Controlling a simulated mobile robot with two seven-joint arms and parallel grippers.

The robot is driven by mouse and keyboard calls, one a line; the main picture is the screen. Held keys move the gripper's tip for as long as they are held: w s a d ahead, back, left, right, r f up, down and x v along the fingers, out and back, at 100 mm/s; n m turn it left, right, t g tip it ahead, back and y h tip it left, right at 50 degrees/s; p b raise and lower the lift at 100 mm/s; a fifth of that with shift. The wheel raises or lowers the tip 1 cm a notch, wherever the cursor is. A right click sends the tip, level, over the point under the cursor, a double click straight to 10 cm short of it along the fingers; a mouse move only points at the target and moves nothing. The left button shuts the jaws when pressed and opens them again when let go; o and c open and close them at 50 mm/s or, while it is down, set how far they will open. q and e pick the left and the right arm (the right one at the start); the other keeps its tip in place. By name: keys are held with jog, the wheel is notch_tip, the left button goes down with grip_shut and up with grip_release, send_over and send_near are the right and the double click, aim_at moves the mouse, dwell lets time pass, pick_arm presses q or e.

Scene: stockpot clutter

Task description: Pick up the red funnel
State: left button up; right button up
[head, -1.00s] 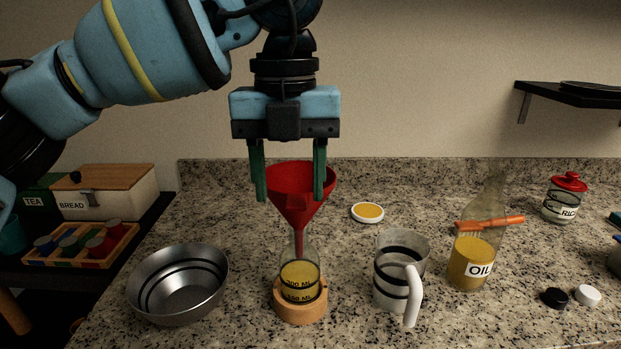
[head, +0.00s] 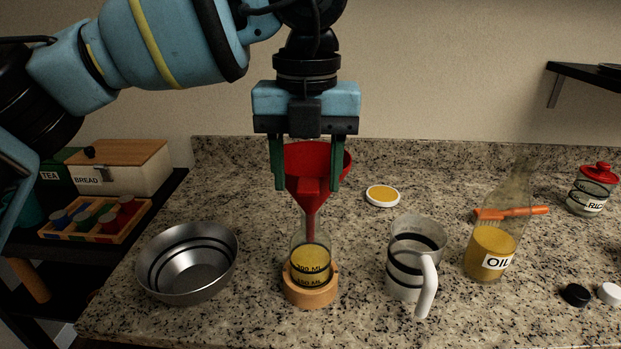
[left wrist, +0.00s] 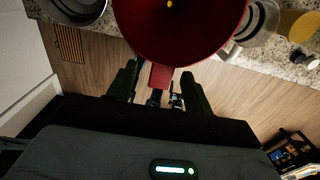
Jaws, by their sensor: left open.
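The red funnel (head: 318,164) stands upright with its spout down in the neck of a glass flask (head: 311,252). The flask holds yellow liquid and sits in a round wooden base (head: 310,291). My left gripper (head: 307,184) points down at the funnel, open, with one green finger on each side of the funnel's near part and its red tab. In the left wrist view the funnel (left wrist: 180,30) fills the top middle, and its tab lies between the open fingers (left wrist: 157,85). I cannot tell whether the fingers touch it. My right gripper is not in view.
A metal bowl (head: 187,262) stands left of the flask, and a striped jug (head: 405,262) with a white handle stands right. Further right are an oil bottle (head: 490,250), an orange brush (head: 512,212) and two caps. A small yellow-topped dish (head: 382,195) lies behind.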

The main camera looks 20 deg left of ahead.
aim_at(310, 208)
pick_arm(q)
notch_tip(310, 208, down, 4)
jog(key=shift+w+f, duration=0.1)
